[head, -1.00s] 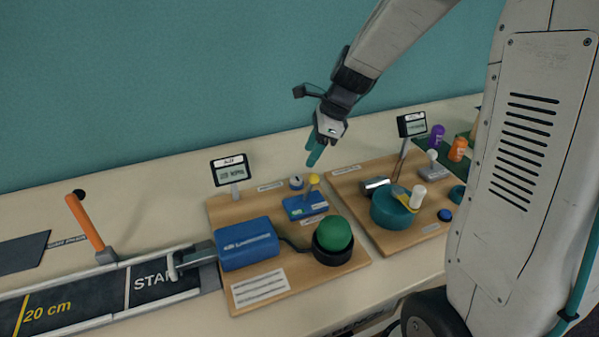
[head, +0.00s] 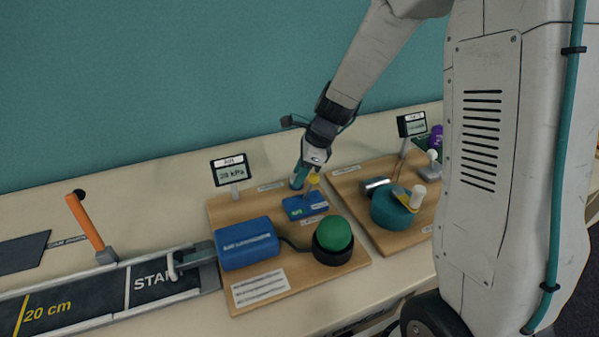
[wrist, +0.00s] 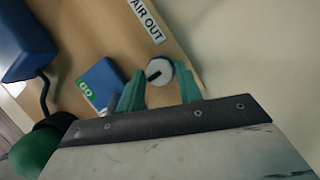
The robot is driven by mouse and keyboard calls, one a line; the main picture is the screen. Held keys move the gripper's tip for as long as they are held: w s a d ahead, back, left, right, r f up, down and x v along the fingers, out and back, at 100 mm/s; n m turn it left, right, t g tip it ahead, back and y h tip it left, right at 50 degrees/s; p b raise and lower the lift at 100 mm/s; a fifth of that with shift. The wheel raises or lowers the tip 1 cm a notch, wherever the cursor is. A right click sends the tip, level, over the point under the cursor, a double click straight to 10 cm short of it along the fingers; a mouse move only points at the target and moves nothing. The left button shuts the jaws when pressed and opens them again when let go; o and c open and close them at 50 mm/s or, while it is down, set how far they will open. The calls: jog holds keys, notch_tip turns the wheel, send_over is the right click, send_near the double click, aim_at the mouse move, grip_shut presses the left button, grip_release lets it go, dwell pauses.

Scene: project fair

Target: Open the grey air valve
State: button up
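The grey air valve (wrist: 157,75) is a small round knob with a pale rim and a black bar on its top, on the wooden board beside the AIR OUT label in the wrist view. My gripper (wrist: 161,72) is open, its two teal fingertips on either side of the knob. I cannot tell whether they touch it. In the head view my gripper (head: 298,181) is low over the back of the board and hides the valve.
A green dome button (head: 333,233), a blue box (head: 247,243) and a display (head: 232,170) reading in kPa share the board. Another board with a teal drum (head: 393,207) stands to the right.

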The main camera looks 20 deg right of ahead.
jog(key=c, duration=0.5)
jog(key=shift+n, duration=0.3)
jog(key=n+g, duration=0.1)
jog(key=n, duration=0.1)
jog(key=shift+w+n, duration=0.2)
jog(key=shift+n, duration=0.2)
jog(key=n+g, duration=0.2)
jog(key=n, duration=0.2)
jog(key=shift+w, duration=0.2)
jog(key=n+g, duration=0.1)
jog(key=n, duration=0.4)
jog(key=shift+w+a+h, duration=0.1)
jog(key=shift+w+h, duration=0.05)
jog(key=shift+h, duration=0.15)
jog(key=n, duration=0.2)
jog(key=n+g+h, duration=0.1)
jog(key=n, duration=0.2)
jog(key=shift+w+a+g+h, duration=0.1)
jog(key=shift+a+g+h, duration=0.05)
jog(key=shift+g+h, duration=0.15)
jog(key=shift+n, duration=0.3)
jog(key=o, duration=1)
